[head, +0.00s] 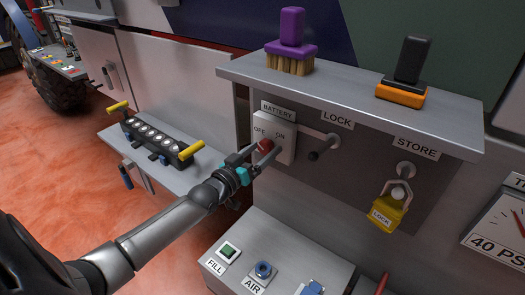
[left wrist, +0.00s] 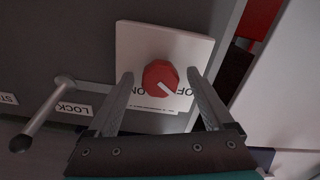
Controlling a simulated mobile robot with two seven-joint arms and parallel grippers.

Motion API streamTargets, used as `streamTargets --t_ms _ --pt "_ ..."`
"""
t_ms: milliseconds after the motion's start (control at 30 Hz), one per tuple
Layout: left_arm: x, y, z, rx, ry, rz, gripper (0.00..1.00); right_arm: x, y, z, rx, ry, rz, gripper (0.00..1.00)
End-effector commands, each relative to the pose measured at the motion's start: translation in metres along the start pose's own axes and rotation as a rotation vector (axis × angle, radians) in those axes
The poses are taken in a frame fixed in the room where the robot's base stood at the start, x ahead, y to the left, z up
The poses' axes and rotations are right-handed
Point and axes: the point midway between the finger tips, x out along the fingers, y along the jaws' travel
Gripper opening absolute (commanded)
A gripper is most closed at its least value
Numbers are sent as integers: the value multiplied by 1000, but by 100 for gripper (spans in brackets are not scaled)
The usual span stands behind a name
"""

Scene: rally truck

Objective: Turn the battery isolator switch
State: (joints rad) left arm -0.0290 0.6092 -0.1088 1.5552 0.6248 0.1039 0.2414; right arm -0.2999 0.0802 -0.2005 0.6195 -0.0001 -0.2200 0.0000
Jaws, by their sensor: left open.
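The battery isolator switch is a red knob (head: 266,145) on a white plate (head: 285,130) marked OFF and ON, under a BATTERY label (head: 278,110). My left gripper (head: 262,155) is open at the switch. In the left wrist view its two fingers (left wrist: 164,82) stand on either side of the knob, with a visible gap on each side. My right gripper is not in view.
A lock lever (head: 318,146) sticks out right of the switch. A yellow padlock (head: 388,212) hangs further right. Above, a shelf (head: 345,90) carries a purple brush (head: 291,45) and an orange-and-black brush (head: 404,75). A button box (head: 285,255) lies below.

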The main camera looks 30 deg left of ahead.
Motion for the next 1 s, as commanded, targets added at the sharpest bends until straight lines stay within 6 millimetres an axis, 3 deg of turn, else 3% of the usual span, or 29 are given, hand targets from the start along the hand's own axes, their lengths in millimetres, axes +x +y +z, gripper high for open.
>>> streamTargets --t_ms 333,1000 --pt "2 0 0 0 0 0 86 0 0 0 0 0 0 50" --pt "2 0 0 0 0 0 10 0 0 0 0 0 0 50"
